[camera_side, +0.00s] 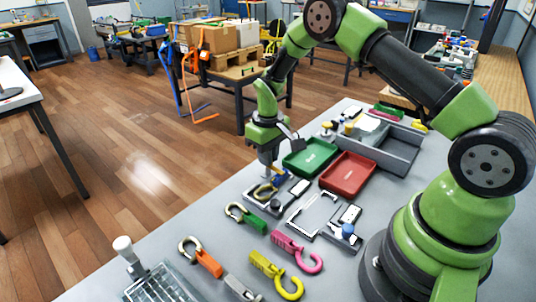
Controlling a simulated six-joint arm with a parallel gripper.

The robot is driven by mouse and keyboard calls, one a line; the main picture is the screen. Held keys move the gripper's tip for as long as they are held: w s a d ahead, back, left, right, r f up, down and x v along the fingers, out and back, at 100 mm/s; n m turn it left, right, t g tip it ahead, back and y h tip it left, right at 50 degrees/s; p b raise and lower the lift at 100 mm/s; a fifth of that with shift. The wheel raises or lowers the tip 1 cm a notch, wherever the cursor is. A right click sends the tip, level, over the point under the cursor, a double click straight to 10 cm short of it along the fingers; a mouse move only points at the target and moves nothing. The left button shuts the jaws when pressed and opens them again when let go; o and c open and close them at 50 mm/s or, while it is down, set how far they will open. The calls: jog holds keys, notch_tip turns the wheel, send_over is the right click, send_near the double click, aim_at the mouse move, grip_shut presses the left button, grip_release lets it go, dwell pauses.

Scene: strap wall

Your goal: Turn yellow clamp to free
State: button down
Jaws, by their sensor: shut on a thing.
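My gripper (268,163) points straight down at the back left part of the grey table. It is shut on a small part at the near fixture, and its fingers hide most of what they hold. Just below the fingertips is a dull yellow and dark curved piece (262,191), which may be the yellow clamp. A blue piece (282,175) lies close beside it. I cannot tell which way the clamp is turned. A bright yellow hook (276,274) lies apart at the front of the table.
Green (311,157) and red (347,173) trays stand right of my gripper, before a grey divided bin (394,146). Green (245,216), orange (201,257) and pink (297,251) hooks lie in front. A white-knobbed rack (160,284) stands front left.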

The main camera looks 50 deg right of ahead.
jog(key=m, duration=0.4)
jog(key=shift+m, duration=0.3)
jog(key=m, duration=0.4)
jog(key=shift+m, duration=0.3)
jog(key=m, duration=0.4)
jog(key=shift+r+m, duration=0.1)
jog(key=shift+m, duration=2)
jog(key=c, duration=1.2)
grip_release()
notch_tip(320, 180, up, 10)
jog(key=shift+f, duration=0.1)
